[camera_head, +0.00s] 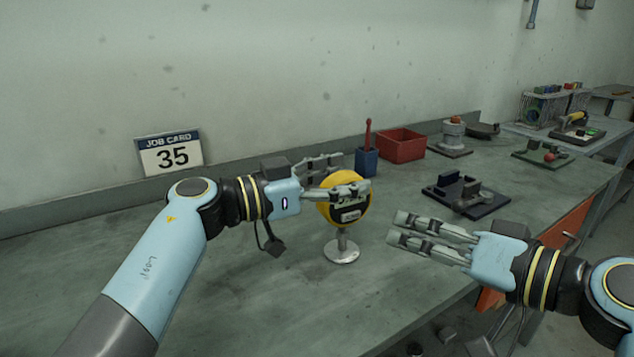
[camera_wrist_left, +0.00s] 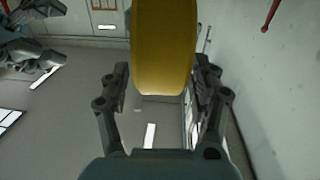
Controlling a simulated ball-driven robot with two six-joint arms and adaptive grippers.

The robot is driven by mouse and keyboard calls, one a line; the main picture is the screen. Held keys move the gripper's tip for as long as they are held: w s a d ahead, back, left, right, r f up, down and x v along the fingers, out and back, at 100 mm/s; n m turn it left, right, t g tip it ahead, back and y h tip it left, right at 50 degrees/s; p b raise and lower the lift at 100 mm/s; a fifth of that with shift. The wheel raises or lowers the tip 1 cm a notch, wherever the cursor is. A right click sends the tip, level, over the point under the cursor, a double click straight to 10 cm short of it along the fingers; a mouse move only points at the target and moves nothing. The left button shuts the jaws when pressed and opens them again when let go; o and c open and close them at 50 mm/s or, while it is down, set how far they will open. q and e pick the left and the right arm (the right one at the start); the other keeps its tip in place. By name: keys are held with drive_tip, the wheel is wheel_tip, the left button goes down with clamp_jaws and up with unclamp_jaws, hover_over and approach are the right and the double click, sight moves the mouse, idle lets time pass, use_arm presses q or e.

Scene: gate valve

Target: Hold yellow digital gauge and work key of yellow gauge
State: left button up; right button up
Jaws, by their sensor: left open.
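The yellow digital gauge (camera_head: 344,208) stands upright on a short silver post with a round base, near the middle of the workbench in the head view. Its dark face with a small light display is partly covered by a finger of my left gripper (camera_head: 334,178). My left gripper is open, with its fingers on either side of the gauge. In the left wrist view the gauge's yellow body (camera_wrist_left: 163,50) sits between the two fingers, and I cannot tell whether they touch it. My right gripper (camera_head: 398,229) is to the right of the gauge, apart from it; its fingers lie close together, seen side-on. I cannot make out the key.
A blue holder with a red tool (camera_head: 367,160) and a red bin (camera_head: 400,146) stand behind the gauge. A dark fixture (camera_head: 466,195) is on the bench to the right. The job card (camera_head: 170,153) leans at the wall. The front left bench is clear.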

use_arm(q)
drive_tip(key=shift+w+d, duration=0.15)
drive_tip(key=shift+d, duration=0.2)
clamp_jaws()
use_arm(e)
clamp_jaws()
idle(1.4)
